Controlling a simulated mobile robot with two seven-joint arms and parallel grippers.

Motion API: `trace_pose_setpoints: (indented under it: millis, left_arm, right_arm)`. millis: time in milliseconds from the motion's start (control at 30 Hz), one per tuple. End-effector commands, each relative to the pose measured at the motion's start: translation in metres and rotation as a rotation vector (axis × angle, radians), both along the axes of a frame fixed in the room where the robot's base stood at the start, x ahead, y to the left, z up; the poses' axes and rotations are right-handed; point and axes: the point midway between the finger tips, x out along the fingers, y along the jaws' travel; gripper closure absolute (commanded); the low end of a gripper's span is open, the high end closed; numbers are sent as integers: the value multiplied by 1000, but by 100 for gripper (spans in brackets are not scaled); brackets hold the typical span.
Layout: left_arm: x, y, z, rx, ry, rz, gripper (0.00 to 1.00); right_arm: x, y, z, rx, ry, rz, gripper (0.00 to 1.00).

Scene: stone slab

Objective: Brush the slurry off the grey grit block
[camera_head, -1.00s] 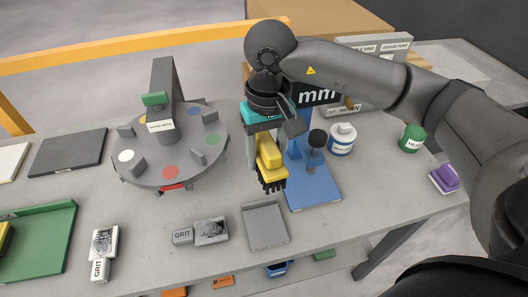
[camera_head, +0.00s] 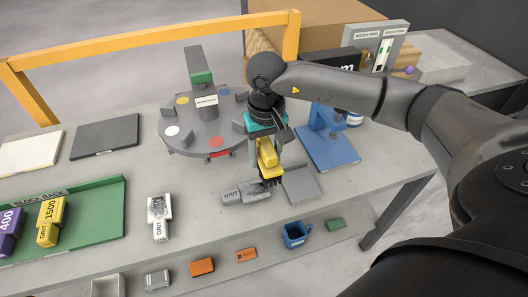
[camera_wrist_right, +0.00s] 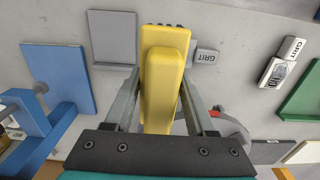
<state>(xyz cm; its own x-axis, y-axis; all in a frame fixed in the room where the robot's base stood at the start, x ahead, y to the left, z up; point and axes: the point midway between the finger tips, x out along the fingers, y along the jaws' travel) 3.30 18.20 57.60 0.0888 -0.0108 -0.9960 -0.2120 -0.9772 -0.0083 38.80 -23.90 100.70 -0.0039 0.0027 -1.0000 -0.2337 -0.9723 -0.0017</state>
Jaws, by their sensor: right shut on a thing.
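The grey grit block (camera_head: 236,194) lies on the stone slab, its GRIT label at the left end and a speckled, slurry-like patch towards the right. My right gripper (camera_head: 266,143) is shut on a yellow brush (camera_head: 267,158) with black bristles pointing down. The bristles are at the right end of the grey block; I cannot tell whether they touch it. In the right wrist view the brush (camera_wrist_right: 164,65) hides much of the block, leaving its GRIT end (camera_wrist_right: 206,57) visible. A paler grit block (camera_head: 159,220) with a smeared patch lies to the left. My left gripper is out of view.
A grey tray (camera_head: 302,184) lies just right of the brush, with a blue stand (camera_head: 328,150) beyond it. A round turntable (camera_head: 190,140) stands behind the grey block. A green rack (camera_head: 105,215) with several grit blocks is at left. Clear slab lies between the two loose blocks.

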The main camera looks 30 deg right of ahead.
Motion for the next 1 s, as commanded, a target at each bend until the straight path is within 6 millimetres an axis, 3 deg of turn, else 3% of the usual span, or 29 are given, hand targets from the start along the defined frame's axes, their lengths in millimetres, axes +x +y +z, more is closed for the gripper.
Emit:
trace_pose_setpoints:
  millis: [200,600,1000]
  left_arm:
    - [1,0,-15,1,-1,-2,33]
    - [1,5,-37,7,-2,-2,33]
    - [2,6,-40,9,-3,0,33]
  right_arm:
    - [0,0,-24,0,1,0,100]
    - [2,9,-51,2,0,2,100]
    - [3,11,-54,0,0,0,100]
